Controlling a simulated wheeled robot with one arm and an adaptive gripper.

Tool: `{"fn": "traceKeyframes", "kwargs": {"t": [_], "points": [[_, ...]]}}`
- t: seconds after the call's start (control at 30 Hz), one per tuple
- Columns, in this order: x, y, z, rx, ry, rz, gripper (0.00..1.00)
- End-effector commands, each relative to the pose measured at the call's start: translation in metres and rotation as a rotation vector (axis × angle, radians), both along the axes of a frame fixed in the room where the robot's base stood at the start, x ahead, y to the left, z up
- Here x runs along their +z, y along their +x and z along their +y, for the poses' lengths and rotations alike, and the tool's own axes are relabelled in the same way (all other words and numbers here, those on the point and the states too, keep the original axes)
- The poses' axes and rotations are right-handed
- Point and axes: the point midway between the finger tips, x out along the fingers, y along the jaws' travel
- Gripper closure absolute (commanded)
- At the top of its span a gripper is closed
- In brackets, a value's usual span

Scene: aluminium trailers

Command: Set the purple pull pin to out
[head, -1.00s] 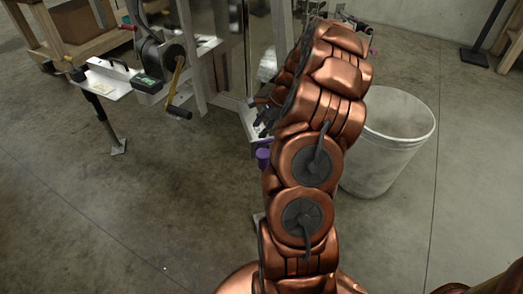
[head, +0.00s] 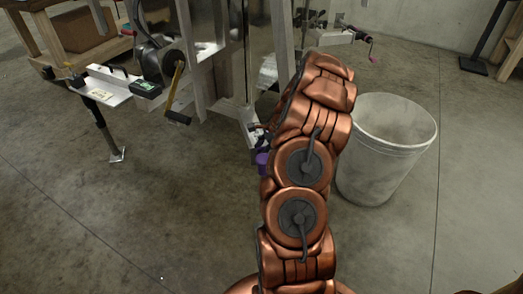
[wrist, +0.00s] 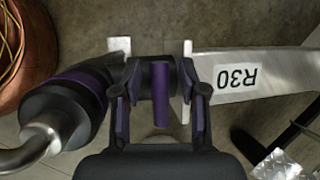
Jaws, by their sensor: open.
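The purple pull pin (wrist: 161,94) shows in the wrist view as a narrow purple bar in front of a dark cylinder, between two metal plates. My gripper (wrist: 160,112) is open, with one finger on each side of the purple bar. Gaps show between the bar and both fingers, so I see no contact. In the head view my arm hides most of this area, and I cannot make out the gripper clearly there. A small purple part (head: 262,159) shows just left of my arm; I cannot tell whether it is the pin.
A metal bar labelled R30 (wrist: 236,80) extends right of the pin. A dark cylinder with a purple band (wrist: 72,102) and bent metal tube lies close left of the gripper. A white bin (head: 385,150) stands right of my arm. The floor (head: 100,210) at left is clear.

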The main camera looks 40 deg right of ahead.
Motion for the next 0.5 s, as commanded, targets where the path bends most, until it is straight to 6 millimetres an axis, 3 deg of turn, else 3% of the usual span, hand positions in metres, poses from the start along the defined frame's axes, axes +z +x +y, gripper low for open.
{"fn": "traceKeyframes", "kwargs": {"t": [0.23, 0.5], "points": [[-0.0011, 0.001, 0.0007, 0.001, 0.0, 0.0, 0.58], [-0.001, 0.0008, 0.0007, 0.001, 0.0, 0.0, 0.85]]}}
